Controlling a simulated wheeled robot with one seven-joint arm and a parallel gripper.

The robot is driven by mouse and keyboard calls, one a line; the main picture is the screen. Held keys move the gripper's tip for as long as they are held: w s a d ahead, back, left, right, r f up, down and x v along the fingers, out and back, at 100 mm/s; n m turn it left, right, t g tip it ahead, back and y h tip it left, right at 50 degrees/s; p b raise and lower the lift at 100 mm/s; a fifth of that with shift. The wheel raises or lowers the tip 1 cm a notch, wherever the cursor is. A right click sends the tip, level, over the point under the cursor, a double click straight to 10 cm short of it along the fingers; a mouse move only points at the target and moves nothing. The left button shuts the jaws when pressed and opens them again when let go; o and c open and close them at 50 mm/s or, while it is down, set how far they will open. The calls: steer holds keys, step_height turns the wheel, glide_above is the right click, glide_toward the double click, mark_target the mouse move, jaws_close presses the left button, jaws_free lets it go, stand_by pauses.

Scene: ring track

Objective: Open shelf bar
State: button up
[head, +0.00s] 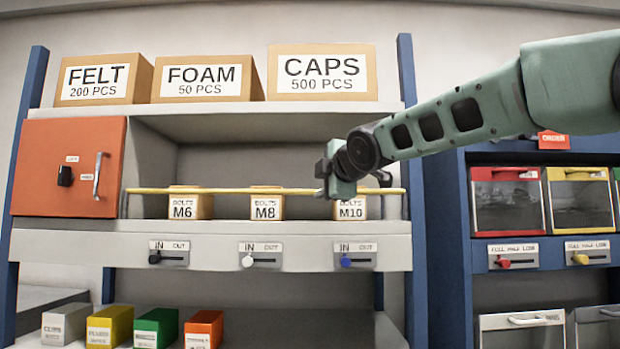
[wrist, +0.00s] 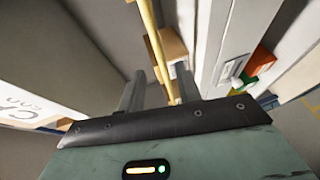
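The shelf bar (head: 225,190) is a thin yellow rod running level across the front of the open middle shelf, from the orange cabinet to a grey post (head: 392,206) at the right. My gripper (head: 322,182) is at the right part of the bar, by the M10 box, and hides a bit of the bar. In the wrist view, my gripper's two grey fingers (wrist: 158,90) stand apart, with the yellow bar (wrist: 158,48) running between them in the picture. Gaps show beside the bar, so the fingers do not look closed on it. Whether either finger touches it, I cannot tell.
Bolt boxes M6 (head: 183,208), M8 (head: 266,208) and M10 (head: 350,210) stand behind the bar. An orange cabinet (head: 45,165) is at the left. IN/OUT sliders (head: 262,256) line the shelf front. Coloured bins (head: 155,325) sit below. A blue rack (head: 450,230) stands at the right.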

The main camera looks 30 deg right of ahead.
mark_target(311, 191)
steer(key=p+x, duration=0.2)
steer(key=x, duration=0.5)
steer(key=shift+w+d+f, duration=0.1)
steer(key=shift+w, duration=0.1)
jaws_close()
